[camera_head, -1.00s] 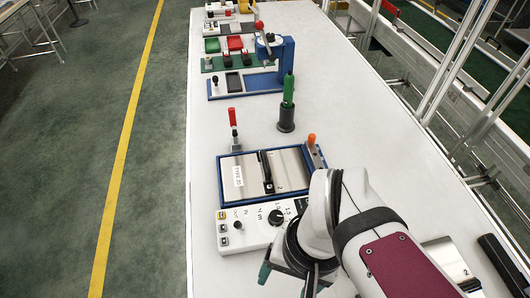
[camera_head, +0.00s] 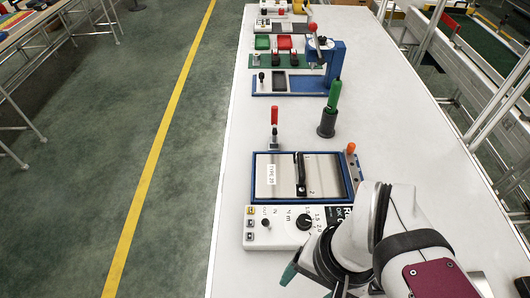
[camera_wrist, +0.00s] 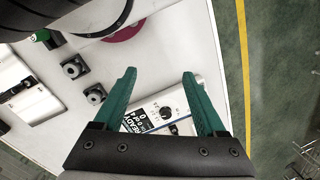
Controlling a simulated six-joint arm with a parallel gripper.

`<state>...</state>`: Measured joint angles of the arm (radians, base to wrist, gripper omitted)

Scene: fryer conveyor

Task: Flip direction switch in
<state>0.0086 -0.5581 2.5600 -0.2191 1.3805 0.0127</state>
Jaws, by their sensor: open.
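The direction switch (camera_head: 265,223) is a small dark toggle on the white control panel (camera_head: 262,241), beside OUT and IN lettering. It stands left of a round black dial (camera_head: 304,222). Which way it leans is too small to tell. My gripper is at the panel's near side, right of and nearer than the switch; one green fingertip (camera_head: 289,273) shows there. In the wrist view my gripper (camera_wrist: 160,88) is open and empty, with part of the panel (camera_wrist: 185,95) and its dial (camera_wrist: 166,112) seen between the fingers. My arm hides the panel's right end in the head view.
A blue-framed plate (camera_head: 330,198) with a black handle lies just behind the panel, with a red-handled lever (camera_head: 274,120) beyond. A green-handled tool (camera_head: 334,95) stands in a dark holder (camera_head: 327,124). The white table (camera_head: 415,140) is clear to the right of these.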

